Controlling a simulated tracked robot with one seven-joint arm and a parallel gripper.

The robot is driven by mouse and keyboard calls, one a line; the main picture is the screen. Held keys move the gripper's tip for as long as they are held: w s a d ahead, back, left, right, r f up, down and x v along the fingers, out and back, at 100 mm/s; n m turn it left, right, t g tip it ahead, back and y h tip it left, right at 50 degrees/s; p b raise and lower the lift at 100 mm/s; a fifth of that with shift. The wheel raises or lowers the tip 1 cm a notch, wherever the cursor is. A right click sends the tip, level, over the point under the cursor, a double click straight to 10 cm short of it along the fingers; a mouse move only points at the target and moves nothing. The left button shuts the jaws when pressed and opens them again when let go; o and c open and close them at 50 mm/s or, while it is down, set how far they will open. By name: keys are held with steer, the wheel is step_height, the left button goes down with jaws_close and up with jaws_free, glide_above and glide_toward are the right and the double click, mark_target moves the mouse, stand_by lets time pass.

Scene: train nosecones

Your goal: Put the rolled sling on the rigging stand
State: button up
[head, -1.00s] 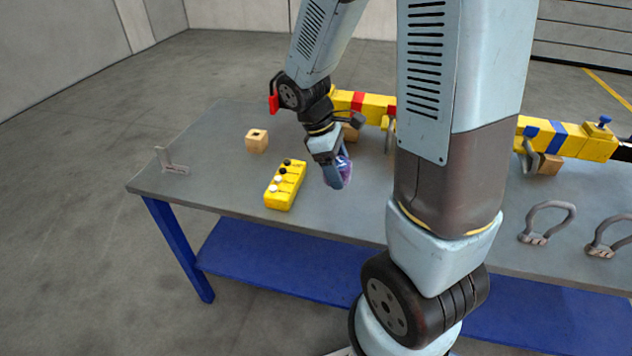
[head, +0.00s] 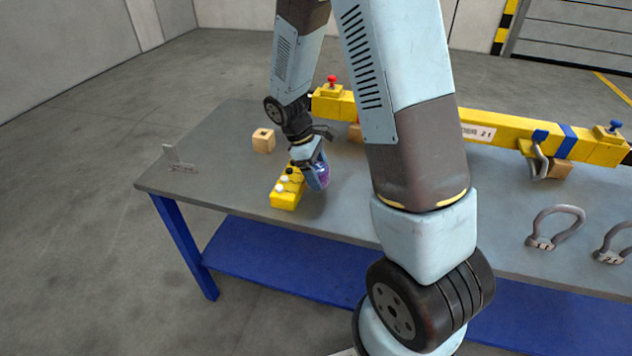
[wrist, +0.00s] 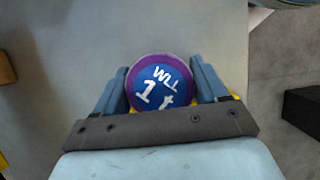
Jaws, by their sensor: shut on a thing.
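The rolled sling (head: 318,176) is a purple roll. In the wrist view its round end (wrist: 160,84) shows a blue label reading "WLL 1t". My gripper (head: 314,168) is shut on it, with one finger on each side, and holds it over the table. In the head view the sling overlaps the right side of a yellow control box; its exact height is hard to tell. A small grey metal bracket with an upright plate (head: 178,160), which looks like the rigging stand, is at the table's left end. It is empty, to the left of my gripper.
The yellow control box (head: 286,199) with black and white buttons lies beside my gripper. A wooden block (head: 263,140) with a hole stands behind it. A long yellow beam (head: 510,135) lies along the back. Shackles (head: 555,228) lie at right. The table (head: 218,172) is clear near the bracket.

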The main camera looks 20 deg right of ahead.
steer(key=shift+w+f, duration=0.15)
steer(key=shift+f, duration=1.55)
steer(key=shift+f, duration=0.1)
steer(key=o, duration=1.2)
